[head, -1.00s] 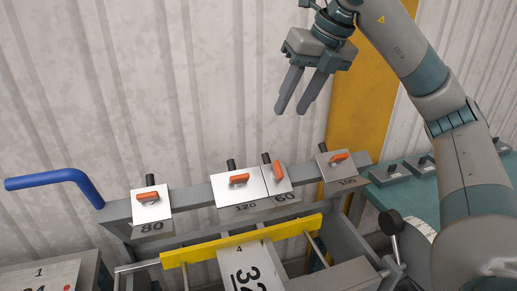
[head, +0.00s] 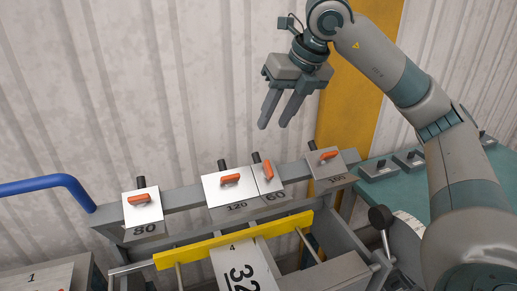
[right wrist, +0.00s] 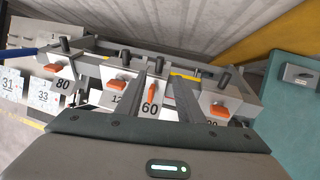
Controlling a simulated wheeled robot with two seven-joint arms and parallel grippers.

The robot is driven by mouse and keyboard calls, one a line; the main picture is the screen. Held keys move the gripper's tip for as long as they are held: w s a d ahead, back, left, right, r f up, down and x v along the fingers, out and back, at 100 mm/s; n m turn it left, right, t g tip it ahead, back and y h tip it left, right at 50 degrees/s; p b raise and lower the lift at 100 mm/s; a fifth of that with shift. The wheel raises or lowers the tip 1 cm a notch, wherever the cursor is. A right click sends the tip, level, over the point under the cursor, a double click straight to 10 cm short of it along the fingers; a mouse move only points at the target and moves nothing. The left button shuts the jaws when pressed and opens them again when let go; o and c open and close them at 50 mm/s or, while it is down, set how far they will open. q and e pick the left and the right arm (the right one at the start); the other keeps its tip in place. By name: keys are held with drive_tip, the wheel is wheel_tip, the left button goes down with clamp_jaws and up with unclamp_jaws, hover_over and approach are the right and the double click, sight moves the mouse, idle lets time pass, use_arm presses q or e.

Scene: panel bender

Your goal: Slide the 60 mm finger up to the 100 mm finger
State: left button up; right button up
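The 60 mm finger (head: 268,178) is a narrow white-faced block with an upright orange lever, on the grey beam. It stands against or very close to the right side of the wider 120 mm finger (head: 230,188). The 100 mm finger (head: 326,167) is farther right, past a bare stretch of beam. My right gripper (head: 276,120) is open and empty in the air above the 60 mm finger. In the right wrist view its two fingers point toward the 60 mm finger (right wrist: 153,100), which shows between them. My left gripper is not in view.
The 80 mm finger (head: 143,212) sits at the beam's left, near a blue handle (head: 50,184). A yellow bar (head: 232,240) runs in front of the beam (head: 180,197). A green table (head: 385,185) with small blocks is at right.

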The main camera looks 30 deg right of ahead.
sight(257, 154)
drive_tip(key=p+x, duration=0.4)
drive_tip(key=x, duration=0.8)
drive_tip(key=shift+w+f, duration=0.15)
drive_tip(key=shift+f, duration=0.1)
clamp_jaws()
